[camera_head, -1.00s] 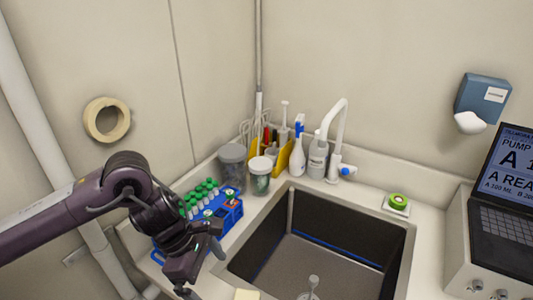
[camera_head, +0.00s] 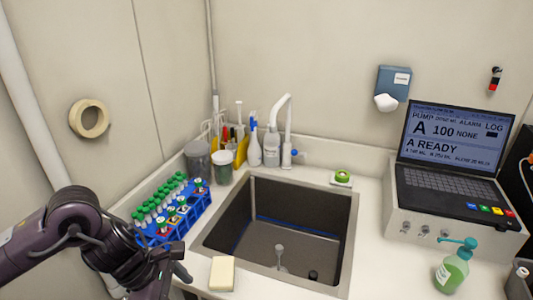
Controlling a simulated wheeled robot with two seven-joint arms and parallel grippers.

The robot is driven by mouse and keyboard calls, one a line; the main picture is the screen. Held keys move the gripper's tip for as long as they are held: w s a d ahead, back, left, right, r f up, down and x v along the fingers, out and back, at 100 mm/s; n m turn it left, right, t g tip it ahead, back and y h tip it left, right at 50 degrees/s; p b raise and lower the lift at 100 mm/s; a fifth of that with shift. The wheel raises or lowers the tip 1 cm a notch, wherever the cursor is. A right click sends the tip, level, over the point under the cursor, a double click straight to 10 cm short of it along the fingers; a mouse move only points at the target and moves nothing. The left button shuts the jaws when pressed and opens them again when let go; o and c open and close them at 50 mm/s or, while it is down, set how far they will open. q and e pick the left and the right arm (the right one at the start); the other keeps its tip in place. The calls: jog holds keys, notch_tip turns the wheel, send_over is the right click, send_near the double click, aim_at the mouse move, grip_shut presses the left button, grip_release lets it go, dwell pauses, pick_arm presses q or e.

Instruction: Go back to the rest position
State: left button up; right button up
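My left arm comes in from the lower left, and my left gripper (camera_head: 172,282) is at the bottom, in front of the counter's left end. Its fingers are small and partly cut off by the lower edge, so I cannot tell whether they are open or shut. Nothing shows held in it. A blue tube rack (camera_head: 185,222) with several green-capped tubes stands on the counter just beyond the gripper, apart from its fingers. My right gripper is not in view.
A dark sink (camera_head: 300,205) with a white faucet (camera_head: 287,125) is in the middle. A sponge (camera_head: 222,274) lies at its front left edge. A pump console (camera_head: 452,165) and a green soap bottle (camera_head: 453,268) stand at right. Beakers (camera_head: 222,165) and bottles line the back.

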pick_arm(q)
jog(key=w+d+r+n+t+h, duration=0.15)
jog(key=d+n+t, duration=0.25)
jog(key=d+n, duration=0.55)
jog(key=w+d+r+n+t+h, duration=0.1)
jog(key=w+d+n+t+h, duration=0.2)
jog(key=d+n, duration=0.6)
jog(key=s+a+f+n+g+y, duration=0.1)
jog(key=s+a+f+n+y, duration=0.25)
jog(key=a+n, duration=0.55)
jog(key=s+a+f+n+g+y, duration=0.25)
jog(key=s+a+f+n, duration=0.2)
jog(key=n, duration=0.85)
jog(key=s+a+f+n+g+y, duration=0.1)
jog(key=s+a+f+n+y, duration=0.2)
jog(key=s+a+n, duration=0.55)
notch_tip(320, 180, down, 30)
jog(key=w+d+n, duration=0.2)
jog(key=w, duration=0.1)
jog(key=s+a+f+g, duration=0.1)
jog(key=s+a+f, duration=0.1)
jog(key=s+f, duration=0.7)
jog(key=s+a+f+g+b, duration=0.1)
jog(key=s+a+f, duration=0.1)
jog(key=s+f, duration=0.8)
jog(key=shift+s+f, duration=0.2)
jog(key=shift+s, duration=0.4)
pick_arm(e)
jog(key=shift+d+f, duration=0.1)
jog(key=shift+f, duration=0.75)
